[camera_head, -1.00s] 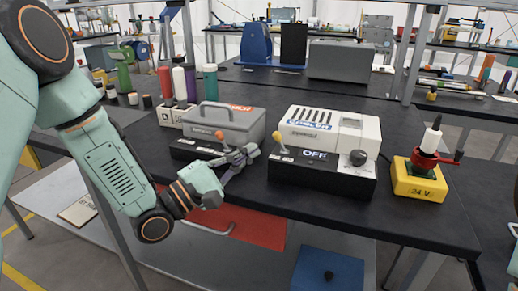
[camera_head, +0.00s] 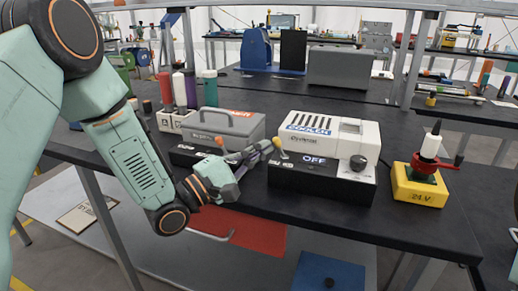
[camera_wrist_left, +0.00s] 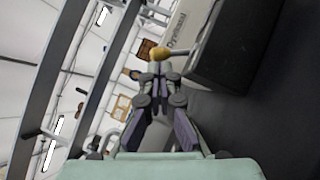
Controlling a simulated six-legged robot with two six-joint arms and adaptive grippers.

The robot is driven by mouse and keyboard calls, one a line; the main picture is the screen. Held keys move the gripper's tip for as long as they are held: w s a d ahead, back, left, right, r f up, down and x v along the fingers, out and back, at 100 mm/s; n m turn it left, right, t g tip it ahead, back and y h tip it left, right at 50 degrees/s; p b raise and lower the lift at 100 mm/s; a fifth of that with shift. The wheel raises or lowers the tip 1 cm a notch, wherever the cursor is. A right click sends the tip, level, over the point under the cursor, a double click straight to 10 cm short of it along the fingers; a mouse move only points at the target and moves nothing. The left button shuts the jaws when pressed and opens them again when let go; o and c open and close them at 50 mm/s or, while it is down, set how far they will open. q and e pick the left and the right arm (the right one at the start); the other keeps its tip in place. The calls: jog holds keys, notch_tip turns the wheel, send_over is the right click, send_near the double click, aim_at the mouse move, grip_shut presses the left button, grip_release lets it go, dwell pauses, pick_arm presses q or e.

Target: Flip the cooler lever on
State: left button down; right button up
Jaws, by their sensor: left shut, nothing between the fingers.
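The cooler (camera_head: 350,135) is a white box with a blue COOLER label. It stands on a black base (camera_head: 322,182) whose display reads OFF. Its lever has a yellow knob (camera_head: 277,143) at the base's left end. My left gripper (camera_head: 266,147) is shut and empty, with its fingertips just left of the knob. In the left wrist view the knob (camera_wrist_left: 160,53) shows just beyond the closed fingertips (camera_wrist_left: 160,70). I cannot tell whether they touch.
A grey box (camera_head: 225,128) on its own black base, with an orange-knobbed lever (camera_head: 220,138), stands left of the cooler, behind my left gripper. A yellow 24 V block (camera_head: 418,187) with a red switch stands to the right. The black table's front strip is clear.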

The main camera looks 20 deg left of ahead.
pick_arm(q)
jog(key=shift+r+m+p, duration=0.25)
jog(key=shift+m+p, duration=0.05)
jog(key=shift+p, duration=0.05)
jog(key=shift+d+r+m+g+p, duration=0.3)
jog(key=shift+r+m+g+p, duration=0.45)
jog(key=shift+p, duration=1.4)
jog(key=d+m+g+y+p, duration=0.1)
jog(key=m+p, duration=0.1)
jog(key=p, duration=0.1)
jog(key=d+r+m+g+y+p, duration=0.1)
jog(key=m+p, duration=0.1)
jog(key=p, duration=0.2)
jog(key=d+m+g+y+p, duration=0.1)
jog(key=m+p, duration=0.1)
jog(key=p, duration=0.2)
jog(key=shift+s+r+m+y, duration=0.1)
jog(key=shift+r+m+y, duration=0.1)
jog(key=shift+m+y, duration=0.2)
jog(key=shift+f, duration=0.1)
jog(key=shift+s, duration=0.1)
